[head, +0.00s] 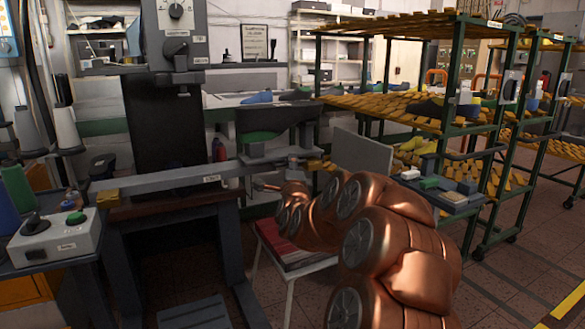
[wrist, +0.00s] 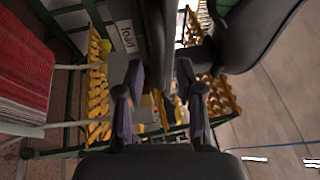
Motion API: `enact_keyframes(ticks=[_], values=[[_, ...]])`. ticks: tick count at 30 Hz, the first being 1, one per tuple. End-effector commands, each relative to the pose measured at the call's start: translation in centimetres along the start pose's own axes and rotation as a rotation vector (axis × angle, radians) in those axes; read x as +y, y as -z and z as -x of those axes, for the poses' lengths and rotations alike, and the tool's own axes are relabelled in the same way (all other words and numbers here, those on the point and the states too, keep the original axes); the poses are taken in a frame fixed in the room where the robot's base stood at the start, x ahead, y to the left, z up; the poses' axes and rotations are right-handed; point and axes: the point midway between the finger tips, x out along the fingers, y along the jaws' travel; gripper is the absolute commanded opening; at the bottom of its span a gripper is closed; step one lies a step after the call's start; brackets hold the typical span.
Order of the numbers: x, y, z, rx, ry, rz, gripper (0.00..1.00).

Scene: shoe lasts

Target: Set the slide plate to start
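A control box (head: 55,238) with a green button and black knob stands at left. A red-topped stool (head: 285,250) is below the rail, beside my arm; it also shows in the wrist view (wrist: 22,75). Green-framed racks (head: 445,130) with yellow slats stand right.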

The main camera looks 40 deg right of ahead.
Motion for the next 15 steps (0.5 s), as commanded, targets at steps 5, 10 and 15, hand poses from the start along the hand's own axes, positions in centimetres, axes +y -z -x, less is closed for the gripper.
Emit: enact_keyframes(ticks=[5, 10, 15], values=[[0.01, 0.02, 0.02, 0.0, 0.0, 0.0, 0.27], [0.02, 0.03, 0.03, 0.0, -0.001, 0.0, 0.09], [0.01, 0.04, 0.03, 0.001, -0.001, 0.0, 0.0]])
